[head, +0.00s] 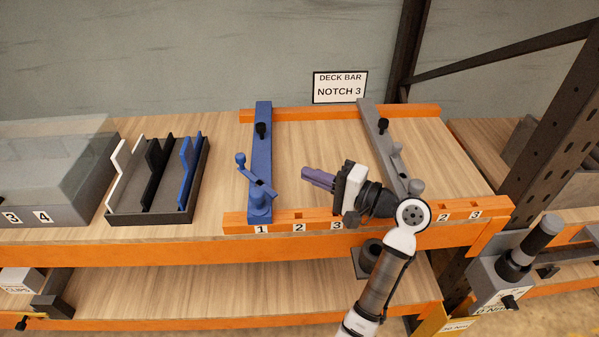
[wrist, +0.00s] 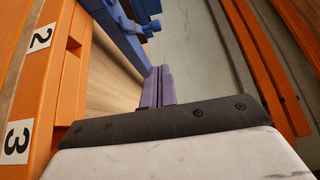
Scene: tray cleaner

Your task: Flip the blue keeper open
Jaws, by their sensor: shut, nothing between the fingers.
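The blue bar (head: 262,150) spans the orange rails at notch 1. The blue keeper (head: 257,180) sits near its front end, a lever with a ball knob (head: 240,158) on an upright post, lying angled across the bar. My gripper (head: 306,175) is to the right of the keeper, apart from it, with its purple fingers pointing left. The fingers are shut and empty. In the wrist view the shut fingers (wrist: 156,86) point toward blue parts (wrist: 125,30) at the top; which part is the keeper is hard to tell there.
A grey bar (head: 378,140) with its own fittings stands behind my arm. A black tray (head: 150,216) with white, black and blue dividers is at left, beside a clear-lidded grey box (head: 50,205). A sign (head: 340,88) reads NOTCH 3. The wood between the bars is mostly clear.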

